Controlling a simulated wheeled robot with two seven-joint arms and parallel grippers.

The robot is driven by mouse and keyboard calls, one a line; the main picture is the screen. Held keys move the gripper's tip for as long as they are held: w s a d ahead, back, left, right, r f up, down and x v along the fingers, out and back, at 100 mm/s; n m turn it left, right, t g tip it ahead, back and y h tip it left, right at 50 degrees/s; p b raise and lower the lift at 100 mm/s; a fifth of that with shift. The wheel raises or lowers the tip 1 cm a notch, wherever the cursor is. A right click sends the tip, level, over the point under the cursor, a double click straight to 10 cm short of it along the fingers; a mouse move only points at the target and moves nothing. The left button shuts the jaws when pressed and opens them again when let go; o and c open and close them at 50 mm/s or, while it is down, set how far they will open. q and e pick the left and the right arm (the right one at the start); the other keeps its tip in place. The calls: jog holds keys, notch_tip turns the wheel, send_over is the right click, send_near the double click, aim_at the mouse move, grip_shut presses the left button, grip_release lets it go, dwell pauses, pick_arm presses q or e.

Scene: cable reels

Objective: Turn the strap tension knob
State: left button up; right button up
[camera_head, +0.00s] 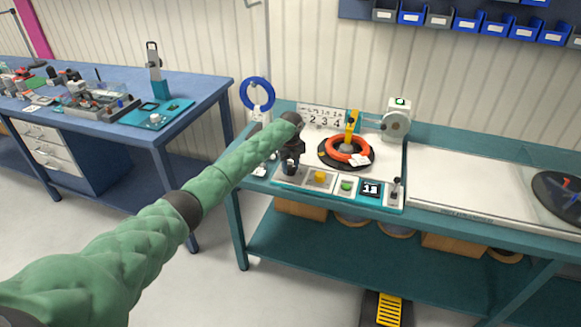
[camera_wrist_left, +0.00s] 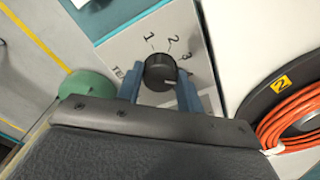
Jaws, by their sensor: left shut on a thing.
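The strap tension knob (camera_wrist_left: 160,72) is a black round dial with a white pointer line. It sits on a pale panel (camera_wrist_left: 120,48) marked 1, 2, 3, and its line points to the right, below the 3. In the left wrist view my left gripper (camera_wrist_left: 160,85) has its two blue-grey fingers on either side of the knob, shut on it. In the head view my left gripper (camera_head: 290,165) reaches down at the left end of the teal machine panel (camera_head: 330,190) and hides the knob. My right gripper is not in view.
An orange cable coil (camera_head: 348,150) lies on a black turntable right of my left gripper. A yellow button (camera_head: 320,177), a green button (camera_head: 346,185) and a small display (camera_head: 371,188) line the front panel. A blue ring (camera_head: 257,95) stands behind left.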

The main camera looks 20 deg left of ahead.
aim_at(291, 167)
pick_arm(q)
jog(key=o, duration=1)
jog(key=shift+r, duration=0.1)
jog(key=shift+w+r, duration=0.1)
jog(key=shift+r, duration=0.25)
notch_tip(291, 167, up, 7)
jog(key=b, duration=0.2)
jog(key=shift+b, duration=0.3)
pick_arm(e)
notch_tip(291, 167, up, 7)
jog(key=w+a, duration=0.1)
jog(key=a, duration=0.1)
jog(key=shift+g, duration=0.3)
pick_arm(q)
jog(key=shift+d, duration=0.15)
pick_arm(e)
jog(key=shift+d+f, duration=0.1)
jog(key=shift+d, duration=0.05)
